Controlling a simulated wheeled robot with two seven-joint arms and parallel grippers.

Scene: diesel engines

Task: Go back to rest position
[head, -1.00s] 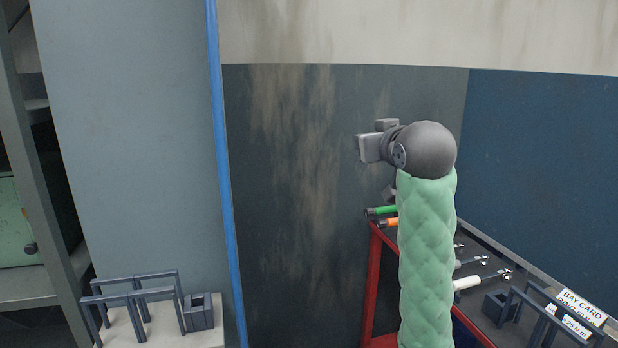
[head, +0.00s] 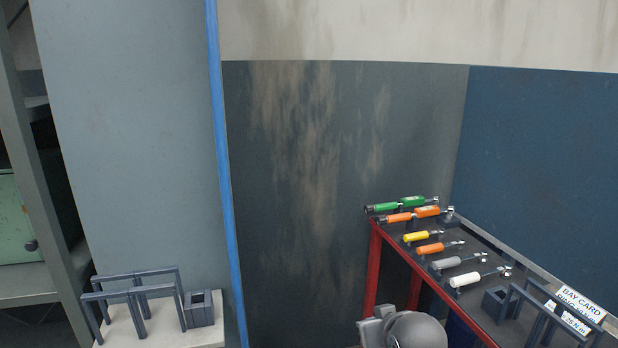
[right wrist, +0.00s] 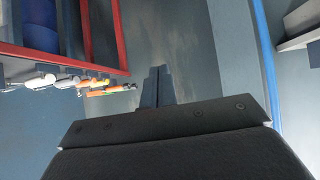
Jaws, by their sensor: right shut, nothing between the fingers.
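My right arm shows only as a grey rounded wrist (head: 415,330) at the bottom edge of the head view, in front of the red-framed tool cart (head: 373,265). In the right wrist view my right gripper (right wrist: 157,75) has its two dark fingers together, with nothing between them. The fingers point toward the bare grey wall and touch nothing that I can see. My left gripper is not in the head view.
On the cart lie green (head: 400,205), yellow (head: 422,236), orange, grey and white-handled tools, with a bay card (head: 580,300) and a dark rack at the right. A pale stand (head: 120,325) with a dark rack (head: 135,290) is at lower left. A blue pipe (head: 222,150) runs down the wall.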

